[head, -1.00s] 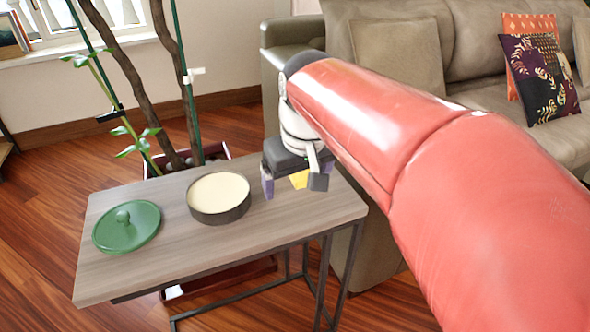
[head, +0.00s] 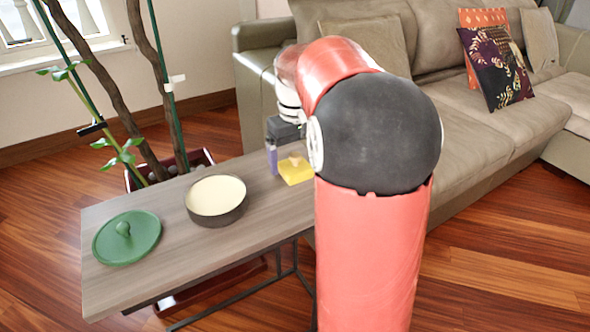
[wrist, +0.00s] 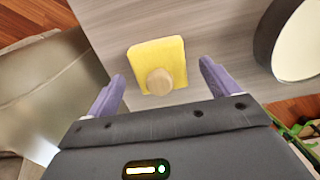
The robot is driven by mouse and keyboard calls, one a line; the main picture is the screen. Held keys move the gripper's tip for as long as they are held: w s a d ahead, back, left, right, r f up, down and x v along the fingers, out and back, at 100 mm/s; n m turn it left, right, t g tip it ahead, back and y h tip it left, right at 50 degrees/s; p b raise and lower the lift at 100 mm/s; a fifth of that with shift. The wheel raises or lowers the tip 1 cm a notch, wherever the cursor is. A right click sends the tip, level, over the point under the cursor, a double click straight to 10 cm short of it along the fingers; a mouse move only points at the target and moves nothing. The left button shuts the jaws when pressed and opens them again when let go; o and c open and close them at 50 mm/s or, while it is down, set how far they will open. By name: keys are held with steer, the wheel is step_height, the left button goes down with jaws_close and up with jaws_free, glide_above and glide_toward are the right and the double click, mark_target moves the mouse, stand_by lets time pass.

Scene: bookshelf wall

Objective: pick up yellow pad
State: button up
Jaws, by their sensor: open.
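The yellow pad (wrist: 152,58) lies flat on the wooden side table (wrist: 205,30) in the wrist view. A small round tan piece (wrist: 159,82) sits on it near the edge closest to my gripper. In the head view the pad (head: 296,172) shows near the table's right end, partly hidden by my arm. My gripper (wrist: 163,80) is open, its two purple fingers apart, with the tan piece between the fingertip lines and nothing held. In the head view one purple finger (head: 272,158) shows just left of the pad; the other is hidden.
A dark round container with a cream top (head: 216,198) stands left of the pad on the table. A green lid with a knob (head: 127,237) lies at the table's left end. A sofa (head: 490,125) and a potted plant (head: 170,170) stand behind the table.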

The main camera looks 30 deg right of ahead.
mark_target(295, 154)
step_height(295, 154, down, 2)
steer(key=c, duration=1.1)
steer(key=shift+o, duration=0.2)
step_height(295, 154, up, 20)
steer(key=p, duration=0.2)
steer(key=shift+p, duration=0.4)
